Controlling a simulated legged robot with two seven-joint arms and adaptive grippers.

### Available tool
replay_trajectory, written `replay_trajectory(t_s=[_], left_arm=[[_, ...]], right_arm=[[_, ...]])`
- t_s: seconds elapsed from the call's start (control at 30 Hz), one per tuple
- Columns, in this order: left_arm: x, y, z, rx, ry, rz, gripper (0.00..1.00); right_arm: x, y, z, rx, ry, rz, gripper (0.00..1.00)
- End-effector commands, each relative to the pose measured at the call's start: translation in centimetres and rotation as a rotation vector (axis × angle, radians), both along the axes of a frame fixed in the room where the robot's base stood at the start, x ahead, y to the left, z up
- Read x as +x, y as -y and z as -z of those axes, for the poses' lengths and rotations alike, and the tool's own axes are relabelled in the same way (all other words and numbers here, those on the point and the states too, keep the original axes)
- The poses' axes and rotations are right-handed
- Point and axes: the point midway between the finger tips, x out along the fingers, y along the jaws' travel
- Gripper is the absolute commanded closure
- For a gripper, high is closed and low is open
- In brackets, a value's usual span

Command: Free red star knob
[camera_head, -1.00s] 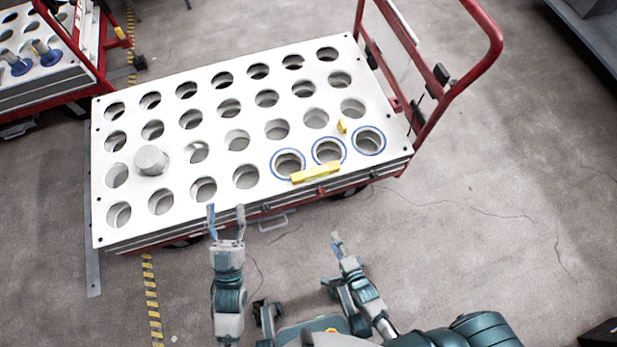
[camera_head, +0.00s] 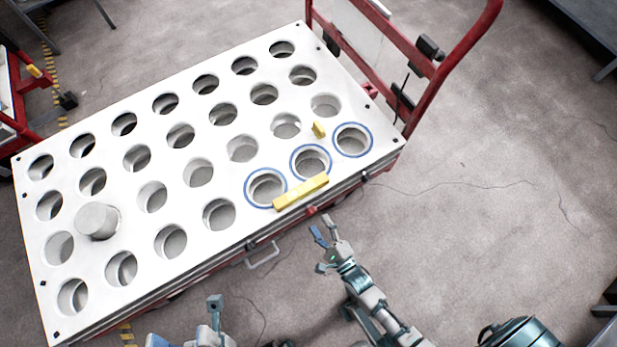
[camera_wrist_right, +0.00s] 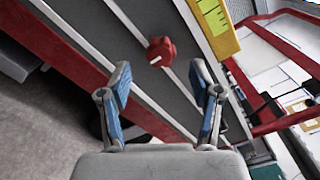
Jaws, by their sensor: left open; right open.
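The red star knob (camera_wrist_right: 162,51) sits on the grey side of the cart in the right wrist view, beyond my fingertips and between them. It also shows as a small red spot on the cart's front edge in the head view (camera_head: 311,211). My right gripper (camera_head: 324,229) is open, empty and apart from the knob, just in front of that edge. Its two blue-padded fingers show in the right wrist view (camera_wrist_right: 161,77). My left gripper (camera_head: 214,305) is low at the bottom of the head view, partly cut off, open and empty.
The cart's white top (camera_head: 225,180) has rows of round holes, some ringed in blue. A yellow bar (camera_head: 301,193) lies at its front edge, and a grey cylinder (camera_head: 97,221) stands in a left hole. A red handle frame (camera_head: 440,75) rises at right.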

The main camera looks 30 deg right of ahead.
Motion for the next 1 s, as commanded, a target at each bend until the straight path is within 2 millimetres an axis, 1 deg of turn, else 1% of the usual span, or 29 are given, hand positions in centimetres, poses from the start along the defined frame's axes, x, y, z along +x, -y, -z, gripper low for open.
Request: replay_trajectory(t_s=[0.03,0.1,0.2,0.3,0.43,0.67,0.7,0.77,0.8,0.87,0.9,1.0], left_arm=[[0.2,0.1,0.4,-0.001,0.005,0.0,0.42],[0.3,0.1,0.3,0.0,0.018,0.0,0.42],[0.4,0.2,0.1,0.0,0.033,0.0,0.42],[0.4,0.2,0.0,0.001,0.042,0.002,0.42],[0.4,0.2,-0.2,0.001,0.049,0.001,0.42],[0.8,0.3,-0.1,0.002,0.044,0.001,0.42],[0.8,0.3,-0.1,0.002,0.044,0.002,0.42],[0.8,0.3,-0.1,0.002,0.044,0.002,0.42],[0.8,0.3,-0.1,0.002,0.043,0.002,0.42],[0.8,0.3,-0.1,0.002,0.043,0.002,0.42],[0.8,0.3,0.0,0.002,0.043,0.002,0.42],[0.8,0.3,-0.1,0.002,0.043,0.002,0.42]], right_arm=[[1.0,0.0,0.5,0.0,-0.003,0.002,0.36],[2.2,-0.1,0.4,0.0,-0.003,0.002,0.36],[3.6,-0.1,0.4,0.0,-0.003,0.001,0.36],[4.6,-0.2,0.2,-0.001,-0.002,0.0,0.36],[5.1,-0.2,0.1,-0.001,-0.001,0.0,0.36],[5.1,-0.2,0.0,-0.001,0.0,0.0,0.36],[5.1,-0.2,0.0,-0.001,0.0,0.0,0.46],[5.1,-0.2,0.0,-0.001,0.0,0.0,0.61],[5.1,-0.2,0.0,-0.001,0.0,0.0,0.71],[5.1,-0.2,0.0,-0.001,0.0,0.0,0.86],[5.1,-0.2,0.0,-0.001,-0.001,-0.001,0.96],[5.1,-0.2,0.0,-0.002,-0.001,-0.001,0.96]])
